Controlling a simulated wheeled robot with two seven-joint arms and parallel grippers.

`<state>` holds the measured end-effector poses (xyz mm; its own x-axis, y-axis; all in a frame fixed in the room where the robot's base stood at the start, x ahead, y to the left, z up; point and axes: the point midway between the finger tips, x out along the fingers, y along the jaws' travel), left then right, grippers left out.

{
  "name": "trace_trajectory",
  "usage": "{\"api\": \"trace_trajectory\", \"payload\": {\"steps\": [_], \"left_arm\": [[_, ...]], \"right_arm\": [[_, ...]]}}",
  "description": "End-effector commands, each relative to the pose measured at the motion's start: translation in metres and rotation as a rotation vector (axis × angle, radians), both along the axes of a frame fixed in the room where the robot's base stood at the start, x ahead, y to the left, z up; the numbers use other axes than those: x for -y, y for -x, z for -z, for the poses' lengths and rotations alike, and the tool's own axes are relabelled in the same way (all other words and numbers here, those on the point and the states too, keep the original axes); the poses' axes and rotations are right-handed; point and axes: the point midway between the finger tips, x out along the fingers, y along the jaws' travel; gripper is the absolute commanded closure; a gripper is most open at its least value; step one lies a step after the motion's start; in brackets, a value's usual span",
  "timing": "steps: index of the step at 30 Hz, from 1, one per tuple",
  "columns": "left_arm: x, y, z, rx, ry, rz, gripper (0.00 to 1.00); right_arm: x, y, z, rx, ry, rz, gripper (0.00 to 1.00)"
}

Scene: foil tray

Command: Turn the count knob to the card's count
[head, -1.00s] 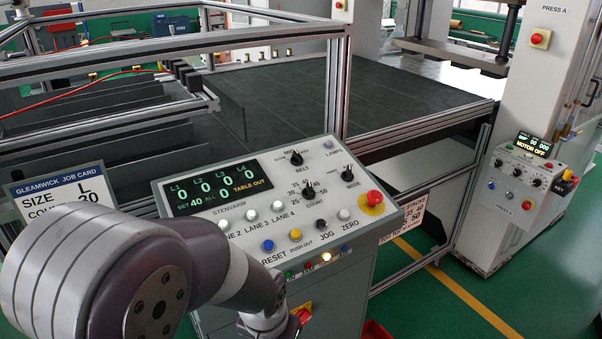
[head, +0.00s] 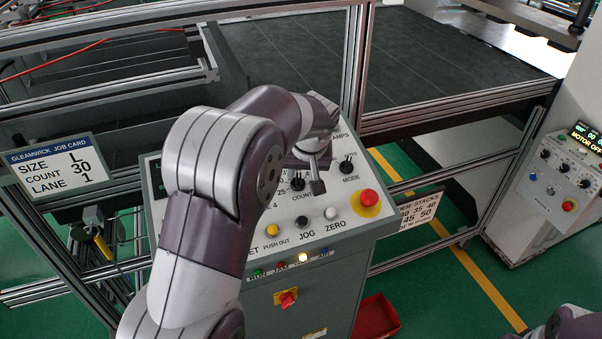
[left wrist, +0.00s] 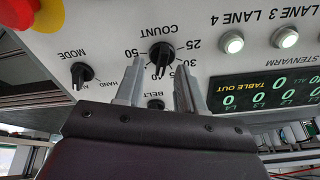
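The job card (head: 55,170) at the left in the head view reads size L, count 30, lane 1. The black count knob (left wrist: 161,55) shows on the panel in the left wrist view, which is upside down. My right gripper is out of view.
The mode knob (head: 347,167), red stop button (head: 368,197) and jog button (head: 302,221) sit near the gripper. In the left wrist view the belt knob (left wrist: 155,104) lies beyond the fingers. My left arm hides the panel's left part. A red bin (head: 376,318) is below.

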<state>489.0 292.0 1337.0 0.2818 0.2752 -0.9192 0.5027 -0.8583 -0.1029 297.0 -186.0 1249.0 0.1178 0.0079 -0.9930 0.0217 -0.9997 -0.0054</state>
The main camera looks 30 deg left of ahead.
Motion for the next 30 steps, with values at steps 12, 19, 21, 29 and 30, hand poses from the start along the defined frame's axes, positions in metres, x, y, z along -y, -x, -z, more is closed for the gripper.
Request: {"api": "trace_trajectory", "payload": {"steps": [12,19,21,29,30], "left_arm": [[-0.006,-0.007,0.022,0.001,0.000,0.000,0.62],[-0.006,-0.007,0.022,0.002,0.000,0.002,1.00],[-0.006,-0.007,0.022,0.002,0.000,0.002,1.00],[-0.006,-0.008,0.023,0.008,0.003,-0.015,1.00],[-0.006,-0.008,0.024,0.011,0.005,-0.027,1.00]], "right_arm": [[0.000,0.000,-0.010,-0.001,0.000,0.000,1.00],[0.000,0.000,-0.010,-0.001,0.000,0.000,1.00],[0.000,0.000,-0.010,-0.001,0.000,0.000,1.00],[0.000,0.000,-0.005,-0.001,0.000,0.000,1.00],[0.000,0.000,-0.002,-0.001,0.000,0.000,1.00]]}}
